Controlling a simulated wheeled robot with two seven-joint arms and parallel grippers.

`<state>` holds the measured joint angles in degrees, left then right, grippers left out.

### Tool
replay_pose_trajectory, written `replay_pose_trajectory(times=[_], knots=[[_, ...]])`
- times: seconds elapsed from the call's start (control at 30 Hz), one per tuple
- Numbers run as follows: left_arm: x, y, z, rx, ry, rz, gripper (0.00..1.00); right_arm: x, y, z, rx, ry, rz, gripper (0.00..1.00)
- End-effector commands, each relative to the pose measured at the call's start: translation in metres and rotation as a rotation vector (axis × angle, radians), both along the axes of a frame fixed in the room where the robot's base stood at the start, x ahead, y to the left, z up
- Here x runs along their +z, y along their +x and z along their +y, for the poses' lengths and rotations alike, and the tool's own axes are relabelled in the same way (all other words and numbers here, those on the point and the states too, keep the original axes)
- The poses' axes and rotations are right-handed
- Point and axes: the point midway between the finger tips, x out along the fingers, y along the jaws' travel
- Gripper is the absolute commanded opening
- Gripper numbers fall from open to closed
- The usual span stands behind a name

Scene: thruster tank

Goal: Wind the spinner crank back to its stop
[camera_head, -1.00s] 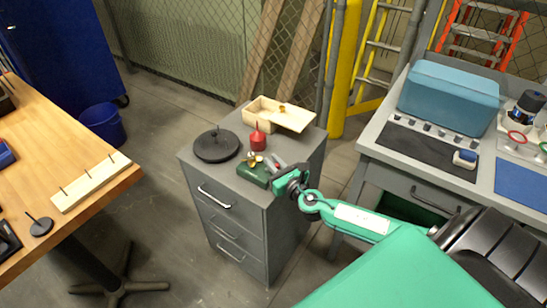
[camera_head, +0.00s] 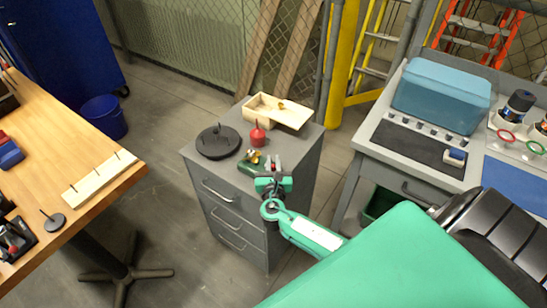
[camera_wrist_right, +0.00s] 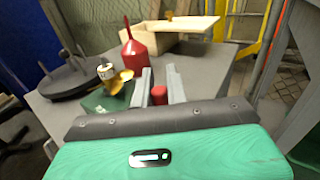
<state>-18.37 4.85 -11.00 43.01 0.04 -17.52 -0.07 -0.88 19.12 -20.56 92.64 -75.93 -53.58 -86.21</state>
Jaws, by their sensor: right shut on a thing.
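The spinner is a small dark green block (camera_wrist_right: 104,98) with brass parts and a pale cap (camera_wrist_right: 106,71) on top. It stands on the grey cabinet and also shows in the head view (camera_head: 246,165), partly hidden by my right gripper. My right gripper (camera_head: 273,163) is at the spinner's right side. In the right wrist view its two grey fingers (camera_wrist_right: 160,84) are shut on a small red knob (camera_wrist_right: 159,95), apparently the crank's handle. The crank's arm and its stop are hidden or too small to tell. My left gripper is not in view.
Beside the spinner on the grey cabinet (camera_head: 190,152) stand a red oil can (camera_head: 257,137), a black round disc with pegs (camera_head: 218,143) and a partly open wooden box (camera_head: 291,116). A wooden table (camera_head: 110,160) is at left, a grey workbench (camera_head: 368,140) at right.

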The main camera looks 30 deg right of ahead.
Motion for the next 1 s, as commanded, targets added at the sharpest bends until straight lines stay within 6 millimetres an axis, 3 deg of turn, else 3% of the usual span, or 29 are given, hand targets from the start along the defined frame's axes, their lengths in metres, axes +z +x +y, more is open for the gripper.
replay_pose_trajectory(times=[0.57, 1.0], knots=[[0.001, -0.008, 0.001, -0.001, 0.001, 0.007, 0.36, 0.001, -0.004, 0.012, -0.548, 0.002, -0.002, 0.0], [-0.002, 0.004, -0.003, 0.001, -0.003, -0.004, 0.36, 0.001, -0.005, 0.019, -0.926, -0.001, -0.001, 0.0]])
